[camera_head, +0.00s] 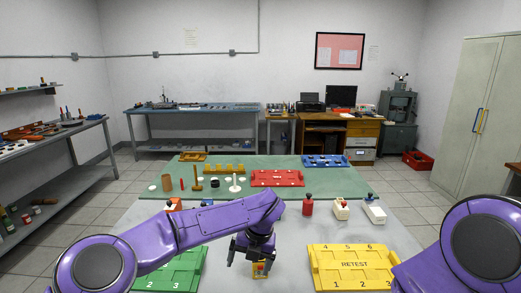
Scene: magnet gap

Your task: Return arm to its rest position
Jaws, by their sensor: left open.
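My left arm (200,226), purple, reaches in from the left and bends down at the middle of the near table. Its dark gripper (251,263) points down and is open. A small yellow and red piece (261,270) is right by its fingertips on the light table; I cannot tell whether they touch. The yellow tray (350,283) marked RETEST lies to the right of the gripper, and a green tray (178,268) with numbers lies to the left, partly covered by my arm. My right arm (485,245) shows at the right edge; its gripper is out of view.
Behind the gripper stand a red block with a knob (307,207), a cream one (341,210) and a white one (374,212). On the green mat (345,185) are a red tray (277,178), a blue tray (325,161) and several small parts. Table between gripper and RETEST tray is clear.

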